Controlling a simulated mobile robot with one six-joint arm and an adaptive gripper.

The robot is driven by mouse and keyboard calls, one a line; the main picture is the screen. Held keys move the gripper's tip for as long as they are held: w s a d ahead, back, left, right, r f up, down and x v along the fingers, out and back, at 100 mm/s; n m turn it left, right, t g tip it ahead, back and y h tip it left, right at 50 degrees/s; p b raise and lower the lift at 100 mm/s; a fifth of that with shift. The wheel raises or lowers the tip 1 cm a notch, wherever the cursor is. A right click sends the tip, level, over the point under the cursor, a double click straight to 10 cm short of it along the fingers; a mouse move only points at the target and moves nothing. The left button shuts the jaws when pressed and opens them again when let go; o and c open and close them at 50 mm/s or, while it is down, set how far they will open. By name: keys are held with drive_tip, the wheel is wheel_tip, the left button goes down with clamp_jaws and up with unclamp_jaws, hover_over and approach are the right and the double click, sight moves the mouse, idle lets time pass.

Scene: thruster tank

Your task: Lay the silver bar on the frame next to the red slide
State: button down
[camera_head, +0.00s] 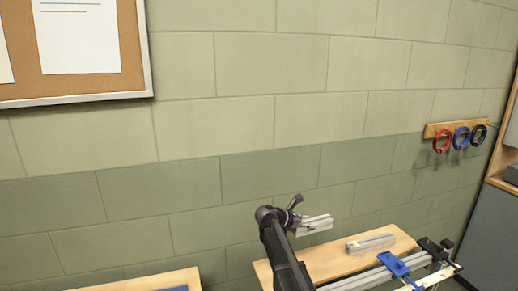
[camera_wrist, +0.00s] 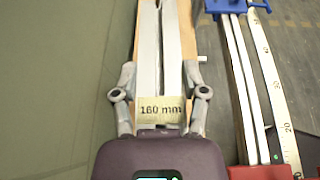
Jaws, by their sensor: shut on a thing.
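My gripper (camera_head: 297,217) is shut on a silver bar (camera_head: 316,225), held above the wooden bench in the head view. In the wrist view my gripper (camera_wrist: 160,122) has a finger on each side of the bar (camera_wrist: 148,55), which bears a "160 mm" label and points away from me. The metal frame (camera_head: 352,285) stands to the right of the held bar, apart from it. The frame also shows on the right of the wrist view (camera_wrist: 240,90).
Another silver bar (camera_head: 370,242) lies on the wooden bench (camera_head: 330,262), between my gripper and the frame's far end. Red, blue and black rings hang from a wall rack (camera_head: 436,129). A second wooden surface (camera_head: 150,283) is at the lower left. The tiled wall stands behind.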

sight(308, 223)
drive_tip(key=shift+r+p, duration=2.55)
drive_tip(key=shift+r, duration=0.5)
drive_tip(key=shift+a, duration=0.1)
